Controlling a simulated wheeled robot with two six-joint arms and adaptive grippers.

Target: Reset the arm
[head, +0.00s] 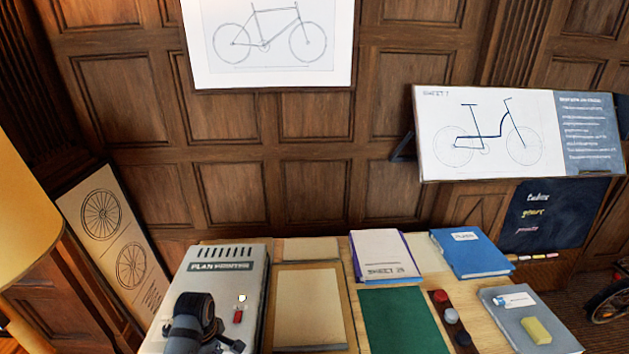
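A dark, rounded arm part, which looks like a link of my own arm, rises from the bottom edge at lower left in the head view. It covers part of the grey plan printer (225,268) on the wooden table (341,247). No gripper fingers show on it. My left gripper and my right gripper are not in view.
The table holds a brown-framed board (308,305), a green mat (403,322), a paper stack (383,256), a blue folder (470,252), red and dark knobs (450,315), and a grey binder (510,325) with a yellow eraser (537,331). A tilted bicycle board (500,135) stands behind.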

